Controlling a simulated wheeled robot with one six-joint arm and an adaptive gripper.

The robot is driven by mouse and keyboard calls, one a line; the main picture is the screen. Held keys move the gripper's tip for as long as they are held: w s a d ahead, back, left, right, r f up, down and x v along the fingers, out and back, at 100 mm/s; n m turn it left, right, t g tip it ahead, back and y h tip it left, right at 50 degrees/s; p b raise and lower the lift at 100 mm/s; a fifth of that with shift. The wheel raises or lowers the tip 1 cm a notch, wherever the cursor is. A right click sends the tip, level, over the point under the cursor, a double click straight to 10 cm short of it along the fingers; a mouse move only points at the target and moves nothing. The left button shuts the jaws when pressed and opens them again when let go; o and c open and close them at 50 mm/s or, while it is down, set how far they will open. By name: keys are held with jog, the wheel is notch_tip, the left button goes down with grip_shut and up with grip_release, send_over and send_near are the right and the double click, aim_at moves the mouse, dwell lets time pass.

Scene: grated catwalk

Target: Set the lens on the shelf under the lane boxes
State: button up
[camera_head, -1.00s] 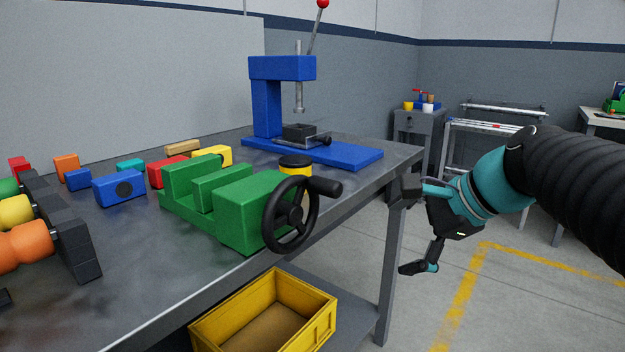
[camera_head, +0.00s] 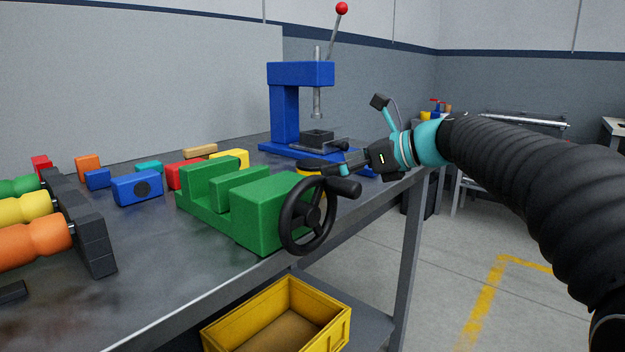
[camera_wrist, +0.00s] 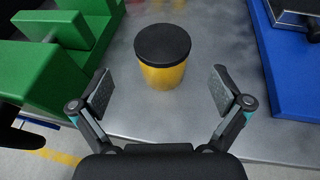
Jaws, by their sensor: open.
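I see nothing that I can clearly name as the lens, and no lane boxes show. A yellow cylinder with a black top (camera_wrist: 162,70) stands upright on the grey workbench (camera_wrist: 145,118). My gripper (camera_wrist: 160,90) is open and empty, with one finger on each side of the near part of the cylinder and not touching it. In the head view my gripper (camera_head: 346,132) is over the bench's right end, between the green vise and the blue press. There the cylinder is mostly hidden behind the handwheel and gripper. A lower shelf (camera_head: 372,332) runs under the bench.
The green vise (camera_head: 262,215) with its black handwheel (camera_head: 290,228) is left of my gripper. The blue arbor press (camera_head: 284,110) stands behind. Colored blocks, including a blue one (camera_head: 137,189), lie to the left. A yellow bin (camera_head: 222,335) sits on the lower shelf.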

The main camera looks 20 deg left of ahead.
aim_at(313, 169)
jog(key=shift+w+x, duration=0.2)
jog(key=shift+x, duration=3.15)
jog(key=shift+d, duration=0.1)
jog(key=c, duration=1.3)
jog(key=shift+r, duration=0.1)
jog(key=shift+c, duration=0.2)
jog(key=shift+r, duration=0.1)
